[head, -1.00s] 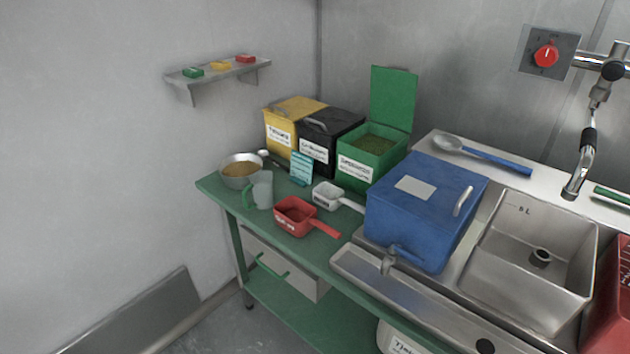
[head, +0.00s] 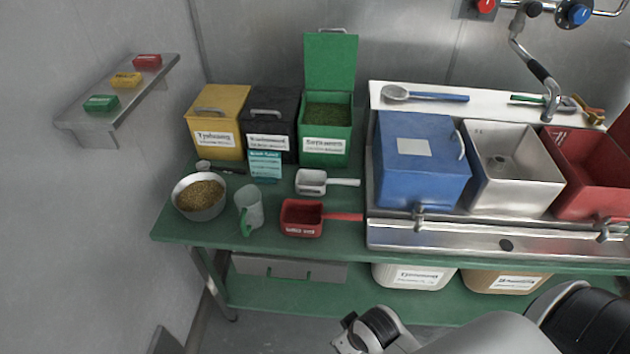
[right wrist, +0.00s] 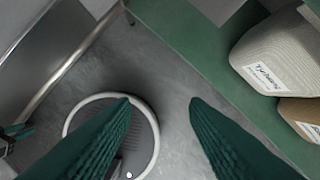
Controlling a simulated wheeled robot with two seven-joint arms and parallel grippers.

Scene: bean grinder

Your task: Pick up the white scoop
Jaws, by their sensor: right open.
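The white scoop (head: 312,182) lies on the green table, its handle pointing right toward the blue box. It stands behind the red scoop (head: 302,218) and in front of the open green bin. My right arm comes in at the bottom right of the head view, low in front of the table and well away from the scoop. My right gripper shows in the right wrist view (right wrist: 160,103), its two green fingers apart with nothing between them, over the floor. The white scoop is not in the right wrist view.
The green table (head: 270,238) also holds a bowl of grain (head: 200,197), a clear jug (head: 250,208) and a teal card (head: 265,166). Yellow (head: 220,120), black (head: 270,123) and green (head: 326,135) bins stand behind. The blue box (head: 420,160) bounds the scoop's right side.

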